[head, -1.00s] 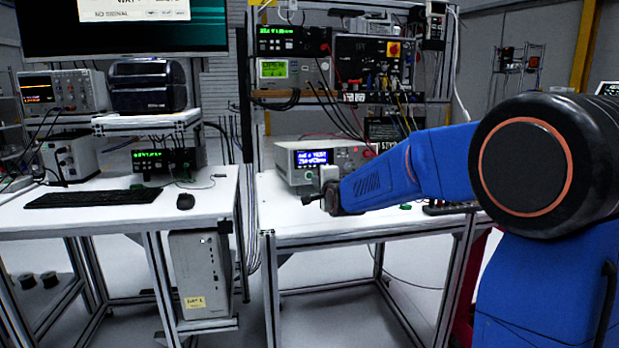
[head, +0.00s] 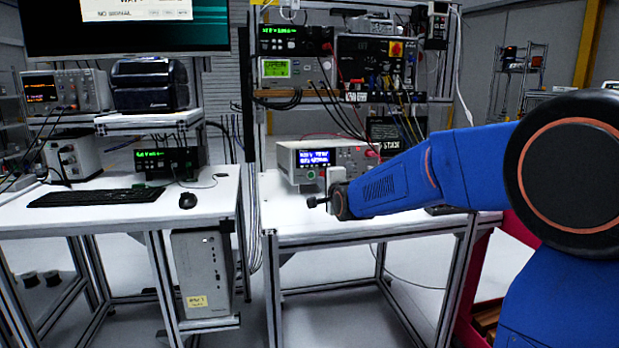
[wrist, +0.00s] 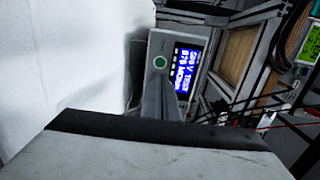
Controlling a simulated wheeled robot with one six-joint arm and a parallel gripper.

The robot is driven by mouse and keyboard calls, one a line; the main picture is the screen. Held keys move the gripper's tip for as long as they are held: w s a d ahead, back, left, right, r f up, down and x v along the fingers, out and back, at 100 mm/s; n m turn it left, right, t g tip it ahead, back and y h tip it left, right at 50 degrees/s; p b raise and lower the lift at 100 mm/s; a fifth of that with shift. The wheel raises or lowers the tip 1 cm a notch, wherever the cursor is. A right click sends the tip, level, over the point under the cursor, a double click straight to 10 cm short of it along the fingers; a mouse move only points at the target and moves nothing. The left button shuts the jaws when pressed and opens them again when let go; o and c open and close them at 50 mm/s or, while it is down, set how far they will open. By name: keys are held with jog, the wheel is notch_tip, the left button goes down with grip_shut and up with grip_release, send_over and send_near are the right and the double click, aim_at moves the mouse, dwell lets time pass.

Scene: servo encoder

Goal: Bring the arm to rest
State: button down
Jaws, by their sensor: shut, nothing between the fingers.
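My blue arm (head: 390,184) reaches in from the right of the head view, its forearm sloping slightly down to the left. My gripper (head: 314,202) is small and dark at its end. It is shut and empty, over the right bench (head: 320,225), in front of the lower part of the bench tester (head: 346,157). I cannot tell the exact gap to the bench. In the wrist view the tester's blue screen (wrist: 188,72) shows tilted, and a pale block with a dark edge fills the bottom.
A rack of instruments (head: 375,70) stands behind the right bench. The left bench holds a keyboard (head: 95,198), a mouse (head: 188,201) and a label printer (head: 149,86). A computer tower (head: 202,272) sits below. A red bin (head: 487,315) is at lower right.

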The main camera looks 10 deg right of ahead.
jog(key=s+d+f+n+g, duration=0.2)
jog(key=s+f+n+g, duration=0.2)
jog(key=s, duration=1.3)
jog(key=s+d+f+n+g, duration=0.2)
jog(key=s+f+n+g, duration=0.2)
jog(key=s, duration=1.3)
jog(key=s+d+f+n+g+h, duration=0.1)
jog(key=s+d+f+n+g, duration=0.1)
jog(key=s+f+n, duration=0.7)
jog(key=s+g, duration=0.1)
jog(key=s, duration=0.7)
jog(key=shift+d+f+g, duration=0.2)
jog(key=shift+d+g, duration=0.1)
jog(key=shift+g, duration=0.1)
